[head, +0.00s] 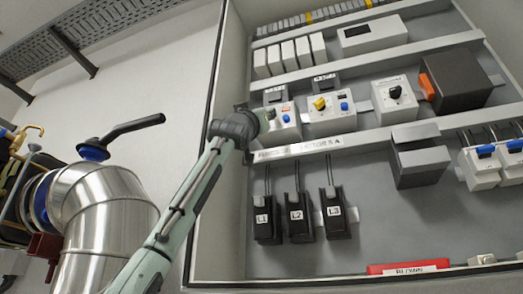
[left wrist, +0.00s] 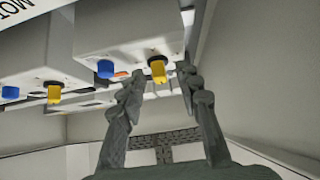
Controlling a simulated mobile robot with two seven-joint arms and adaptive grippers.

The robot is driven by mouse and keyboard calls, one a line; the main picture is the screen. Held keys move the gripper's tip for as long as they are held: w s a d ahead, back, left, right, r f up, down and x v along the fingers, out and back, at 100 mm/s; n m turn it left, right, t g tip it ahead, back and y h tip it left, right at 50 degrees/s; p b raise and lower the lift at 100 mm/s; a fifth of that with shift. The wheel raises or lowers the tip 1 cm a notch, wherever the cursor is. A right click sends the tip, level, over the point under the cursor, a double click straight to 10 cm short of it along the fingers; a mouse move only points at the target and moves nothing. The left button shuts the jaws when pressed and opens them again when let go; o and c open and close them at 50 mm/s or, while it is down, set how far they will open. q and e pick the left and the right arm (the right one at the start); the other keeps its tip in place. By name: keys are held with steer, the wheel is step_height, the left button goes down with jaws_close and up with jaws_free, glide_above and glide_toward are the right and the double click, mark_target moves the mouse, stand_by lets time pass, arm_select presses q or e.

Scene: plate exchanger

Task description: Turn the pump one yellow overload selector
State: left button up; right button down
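The leftmost overload module (head: 284,124) is a white box with a blue button. Its yellow selector is hidden by my gripper in the head view. In the left wrist view this yellow selector (left wrist: 157,71) shows beside the blue button (left wrist: 105,68). My left gripper (left wrist: 162,76) is open, with one finger on each side of the selector; I cannot tell whether either touches it. In the head view my left gripper (head: 262,116) is at the front of this module. My right gripper is not in view.
A second module (head: 332,115) with its own yellow selector (head: 320,103) is close on the right. Black units L1, L2 and L3 (head: 297,218) hang below. The cabinet's left wall (head: 232,70) is close to my gripper. A pipe with a black lever (head: 130,128) stands left.

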arm_select(q)
steer(key=shift+c, duration=0.3)
jaws_close()
steer(key=shift+a+m+g+h, duration=0.1)
steer(key=shift+m+g+h, duration=0.6)
steer(key=shift+m+h, duration=0.8)
steer(key=shift+a+m+g+h, duration=0.1)
steer(key=shift+m+g+h, duration=0.6)
steer(key=shift+m+h, duration=0.8)
steer(key=shift+m, duration=0.4)
